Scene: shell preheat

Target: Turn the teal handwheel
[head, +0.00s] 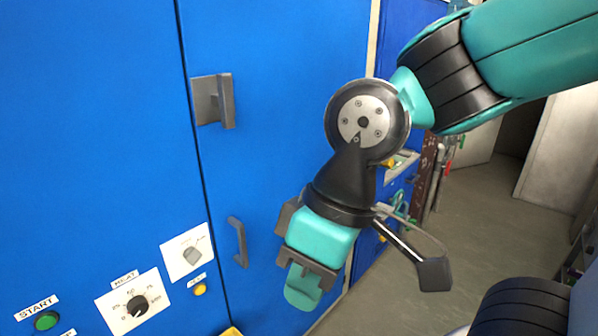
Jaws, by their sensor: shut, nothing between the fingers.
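My gripper (303,287) hangs in front of the blue cabinet, pointing down. Its teal fingers are together, with nothing seen between them. A small teal rounded part (402,206) shows to the right of my wrist, beyond the cabinet's near door. It looks like the handwheel, but it is small and partly covered by my arm, so its shape is unclear. My gripper is apart from it, to the left and nearer to me.
The blue cabinet front (280,60) fills the left, with a grey latch (213,100), a dark handle (238,242), a dial (137,305), a grey knob (192,255) and a green button (47,320). Grey floor (470,210) lies open on the right.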

